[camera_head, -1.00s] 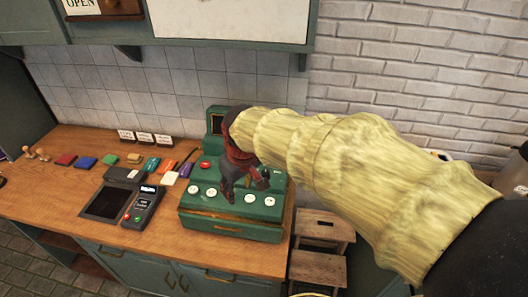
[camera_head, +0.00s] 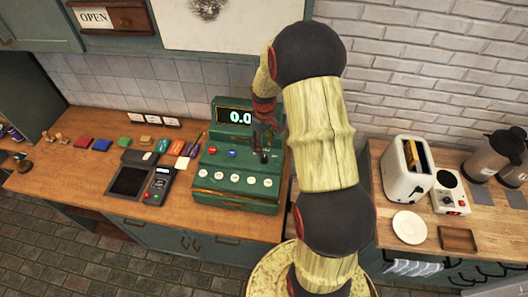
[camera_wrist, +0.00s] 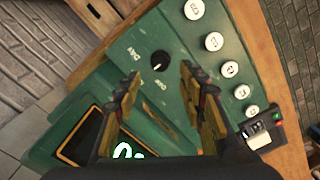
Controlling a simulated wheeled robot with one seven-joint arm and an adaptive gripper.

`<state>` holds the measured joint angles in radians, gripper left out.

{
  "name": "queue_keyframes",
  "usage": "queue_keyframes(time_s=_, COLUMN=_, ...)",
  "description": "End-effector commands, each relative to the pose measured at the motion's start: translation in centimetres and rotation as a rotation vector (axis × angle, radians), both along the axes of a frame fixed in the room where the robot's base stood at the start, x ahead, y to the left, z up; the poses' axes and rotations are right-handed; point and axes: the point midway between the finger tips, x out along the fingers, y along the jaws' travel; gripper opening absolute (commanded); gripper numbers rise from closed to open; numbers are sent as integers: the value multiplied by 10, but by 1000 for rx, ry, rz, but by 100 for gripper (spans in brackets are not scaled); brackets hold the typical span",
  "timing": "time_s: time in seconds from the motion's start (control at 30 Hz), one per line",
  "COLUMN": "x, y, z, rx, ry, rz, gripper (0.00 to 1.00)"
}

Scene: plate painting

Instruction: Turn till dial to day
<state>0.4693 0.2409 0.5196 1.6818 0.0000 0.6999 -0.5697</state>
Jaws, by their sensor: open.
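The green till (camera_head: 225,183) stands on the wooden counter, its screen (camera_head: 236,116) lit with a figure starting "0.0". In the wrist view, the round black till dial (camera_wrist: 160,60) has a small white mark on its lower side. The word DAY (camera_wrist: 131,53) is printed to its left, and another label, too blurred to read surely, lies below it. My gripper (camera_wrist: 158,88) is open and empty, its two fingers apart, just short of the dial in that view.
White round buttons (camera_head: 236,177) line the till's front, with a red (camera_head: 212,150) and a blue button (camera_head: 232,154) behind. A card terminal (camera_head: 158,184) stands left of the till. A toaster (camera_head: 402,172) and plate (camera_head: 409,227) are on the right counter.

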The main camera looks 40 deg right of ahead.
Motion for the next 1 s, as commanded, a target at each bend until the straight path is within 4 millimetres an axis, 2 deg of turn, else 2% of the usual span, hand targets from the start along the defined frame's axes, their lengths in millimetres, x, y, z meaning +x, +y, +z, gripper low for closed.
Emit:
queue_keyframes(time_s=0.3, x=-1, y=1, z=-48, rx=2, ry=3, rz=0, gripper=40)
queue_keyframes(time_s=0.43, x=0, y=1, z=-61, rx=1, ry=1, rz=0, gripper=40)
queue_keyframes(time_s=0.8, x=0, y=1, z=-67, rx=-1, ry=-1, rz=-1, gripper=40)
queue_keyframes(time_s=1.0, x=0, y=1, z=-67, rx=0, ry=-1, rz=0, gripper=30)
